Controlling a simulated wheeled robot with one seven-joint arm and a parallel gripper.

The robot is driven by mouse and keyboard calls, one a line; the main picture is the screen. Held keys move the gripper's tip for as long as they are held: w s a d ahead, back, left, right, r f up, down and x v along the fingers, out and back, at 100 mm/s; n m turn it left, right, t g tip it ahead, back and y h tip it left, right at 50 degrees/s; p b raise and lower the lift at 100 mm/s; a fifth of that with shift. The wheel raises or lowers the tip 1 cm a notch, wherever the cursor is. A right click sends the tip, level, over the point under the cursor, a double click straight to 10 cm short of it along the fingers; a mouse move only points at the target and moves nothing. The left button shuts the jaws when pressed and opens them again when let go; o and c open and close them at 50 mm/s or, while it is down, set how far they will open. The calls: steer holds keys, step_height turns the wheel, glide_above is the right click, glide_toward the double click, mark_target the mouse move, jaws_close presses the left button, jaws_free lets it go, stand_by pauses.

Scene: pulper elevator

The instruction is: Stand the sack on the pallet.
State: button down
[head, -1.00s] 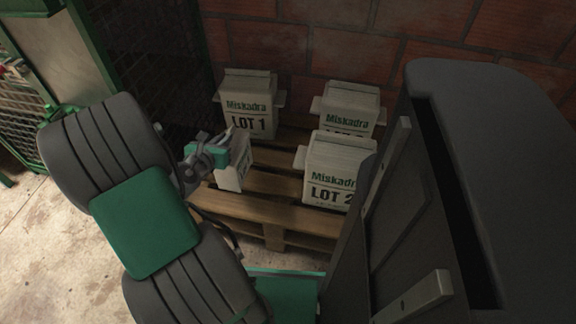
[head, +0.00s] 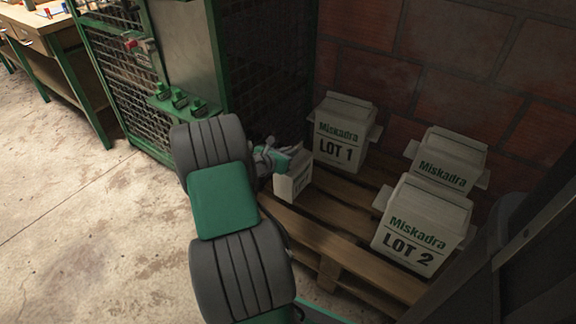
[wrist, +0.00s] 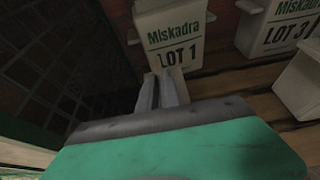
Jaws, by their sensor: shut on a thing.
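The gripper is shut on the sack's top, and the sack looks slightly tilted in the head view. I cannot tell whether its base touches the boards. In the wrist view my gripper's fingers (wrist: 160,91) point toward the LOT 1 sack (wrist: 172,38); the held sack is not clearly visible there.
The LOT 1 sack (head: 340,140) stands at the pallet's back left, the LOT 2 sack (head: 418,225) at the front right, and another sack (head: 448,165) behind LOT 2. A brick wall (head: 450,50) is behind. A green-framed mesh cage (head: 115,75) stands left; the floor (head: 80,200) there is clear.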

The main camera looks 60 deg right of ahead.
steer(key=shift+w+d+f, duration=0.35)
steer(key=shift+w+f, duration=0.05)
steer(key=shift+f, duration=0.05)
steer(key=f+b, duration=0.3)
steer(key=shift+w+d+f, duration=0.15)
steer(key=shift+w+f, duration=0.05)
steer(key=shift+f, duration=0.1)
steer(key=shift+r, duration=0.1)
steer(key=c, duration=1.6)
jaws_free()
steer(key=shift+f, duration=0.25)
steer(key=shift+o, duration=0.2)
